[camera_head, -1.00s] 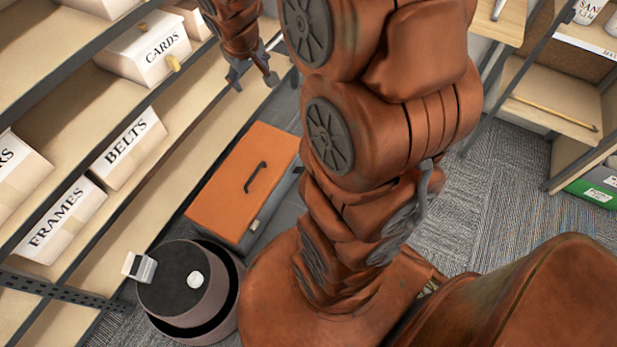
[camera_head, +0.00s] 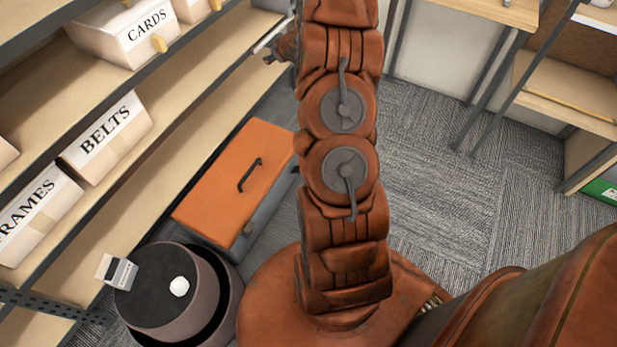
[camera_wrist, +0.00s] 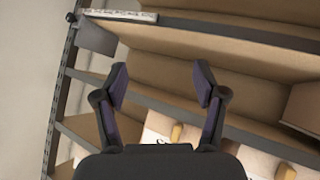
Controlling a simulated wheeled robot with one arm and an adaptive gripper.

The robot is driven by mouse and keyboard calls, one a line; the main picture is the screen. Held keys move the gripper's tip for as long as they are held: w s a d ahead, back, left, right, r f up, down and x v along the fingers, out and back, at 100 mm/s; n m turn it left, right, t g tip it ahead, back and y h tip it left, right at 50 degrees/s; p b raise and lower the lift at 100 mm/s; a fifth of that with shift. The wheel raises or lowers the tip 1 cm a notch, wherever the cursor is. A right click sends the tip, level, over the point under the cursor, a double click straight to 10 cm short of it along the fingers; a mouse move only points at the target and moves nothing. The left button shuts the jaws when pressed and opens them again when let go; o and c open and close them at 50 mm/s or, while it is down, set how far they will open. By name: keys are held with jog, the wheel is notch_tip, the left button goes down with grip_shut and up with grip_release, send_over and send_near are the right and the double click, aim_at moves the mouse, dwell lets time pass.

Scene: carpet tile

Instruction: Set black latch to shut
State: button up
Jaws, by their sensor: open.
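I cannot make out a black latch in either view. An orange-lidded toolbox (camera_head: 236,182) with a grey body stands on the floor beside the shelving, its lid down. A black handle (camera_head: 249,175) is on the lid, and a small pale fitting (camera_head: 248,228) shows on its side, too small to tell its state. My gripper (camera_wrist: 162,85) is open and empty in the wrist view, facing the shelves. In the head view it is mostly hidden behind my arm, near the shelf edge beyond the toolbox.
Shelving with boxes labelled CARDS (camera_head: 128,38), BELTS (camera_head: 108,138) and FRAMES (camera_head: 38,215) runs along the left. A round dark stool (camera_head: 150,300) carries a small box (camera_head: 117,271) and a white object (camera_head: 179,287). Carpet (camera_head: 450,190) is clear at right, before a wooden desk unit (camera_head: 565,95).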

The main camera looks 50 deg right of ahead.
jog(key=s+d+f+n+t+y+b, duration=0.1)
jog(key=s+d+f+b, duration=0.15)
jog(key=f, duration=0.65)
jog(key=s+d+f+t+y+b, duration=0.1)
jog(key=s+d+f+t+b, duration=0.2)
jog(key=f, duration=0.7)
jog(key=s+d+f+n+y+b, duration=0.15)
jog(key=f+b, duration=0.25)
jog(key=f, duration=0.5)
jog(key=s+a+f+t+y+b, duration=0.15)
jog(key=s+a+f+b, duration=0.25)
jog(key=s+f, duration=0.55)
jog(key=s+a+f+t+y+b, duration=0.1)
jog(key=s+a+f+y+b, duration=0.3)
jog(key=s+f, duration=0.55)
jog(key=shift+h, duration=0.3)
jog(key=shift+b+x, duration=0.7)
jog(key=shift+x, duration=3.4)
jog(key=shift+a+f, duration=0.1)
jog(key=shift+f, duration=0.1)
grip_shut()
